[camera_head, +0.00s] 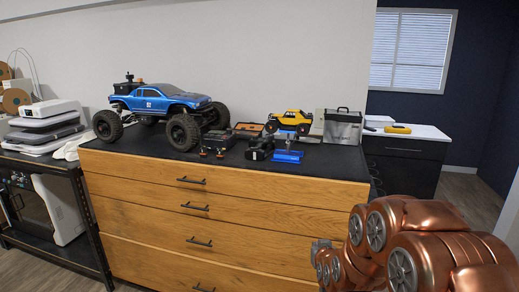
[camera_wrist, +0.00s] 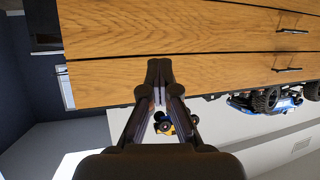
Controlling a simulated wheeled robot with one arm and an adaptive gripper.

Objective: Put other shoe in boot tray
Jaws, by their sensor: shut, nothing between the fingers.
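No shoe and no boot tray can be made out in either view. My gripper (camera_wrist: 159,78) shows in the wrist view with its two dark fingers meeting at the tips. It is shut and empty, in front of the wooden drawer fronts. My copper-coloured arm fills the lower right of the head view and hides part of the floor and the dresser's right end.
A wooden dresser (camera_head: 225,207) with a black top stands ahead. A blue crawler truck (camera_head: 165,101), a yellow crawler (camera_head: 291,121), a blue stand (camera_head: 288,151) and a grey case (camera_head: 342,127) sit on it. A black-framed bench (camera_head: 55,168) is at left, a dark cabinet (camera_head: 410,160) behind right.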

